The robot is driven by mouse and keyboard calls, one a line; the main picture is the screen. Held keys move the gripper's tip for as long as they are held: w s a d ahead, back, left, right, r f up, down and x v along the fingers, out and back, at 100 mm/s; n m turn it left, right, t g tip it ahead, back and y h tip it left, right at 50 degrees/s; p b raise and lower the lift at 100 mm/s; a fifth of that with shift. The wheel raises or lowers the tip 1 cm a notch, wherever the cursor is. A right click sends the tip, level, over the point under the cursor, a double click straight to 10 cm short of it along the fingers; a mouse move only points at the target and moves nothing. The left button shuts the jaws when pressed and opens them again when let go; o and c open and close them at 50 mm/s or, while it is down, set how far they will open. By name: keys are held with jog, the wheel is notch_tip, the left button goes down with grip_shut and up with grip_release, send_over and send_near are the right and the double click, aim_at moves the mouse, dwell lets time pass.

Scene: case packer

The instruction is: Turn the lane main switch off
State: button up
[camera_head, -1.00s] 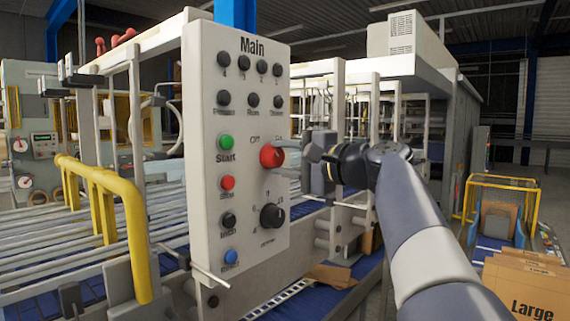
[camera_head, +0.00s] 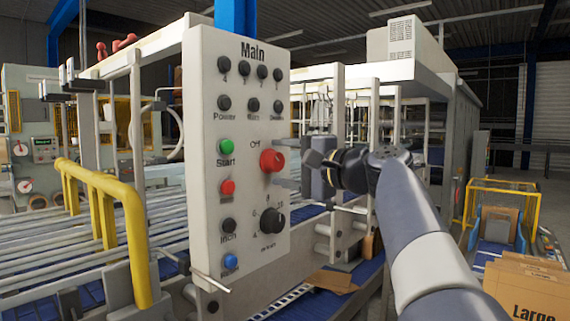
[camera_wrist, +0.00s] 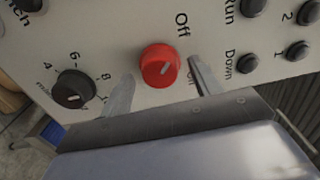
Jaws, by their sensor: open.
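The lane main switch is a red round knob (camera_head: 272,160) on the white panel marked "Main" (camera_head: 203,130). It also shows in the wrist view (camera_wrist: 160,66), with "Off" printed near it and a second label partly hidden by a finger. A pale mark on the knob slants up and right in the wrist view; I cannot tell surely which label it points to. My gripper (camera_head: 287,170) is open in front of the panel. In the wrist view its fingers (camera_wrist: 161,87) are on either side of the knob's lower part, with gaps visible.
A black numbered dial (camera_head: 272,220) is below the knob. Green (camera_head: 226,146), red (camera_head: 227,187) and blue (camera_head: 231,261) buttons line the panel's left side. A yellow rail (camera_head: 105,195) stands left of the panel. Cardboard boxes (camera_head: 525,285) are at the lower right.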

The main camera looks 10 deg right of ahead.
jog(key=shift+s+d, duration=0.1)
jog(key=b+v, duration=0.1)
jog(key=v, duration=0.9)
jog(key=shift+s+d+b, duration=0.15)
jog(key=shift+s+b, duration=0.1)
jog(key=shift+b, duration=0.1)
jog(key=shift+w, duration=0.1)
jog(key=p+x, duration=0.1)
jog(key=x, duration=0.9)
jog(key=shift+w+a+p, duration=0.3)
jog(key=shift+p, duration=0.1)
jog(key=shift+s+d, duration=0.1)
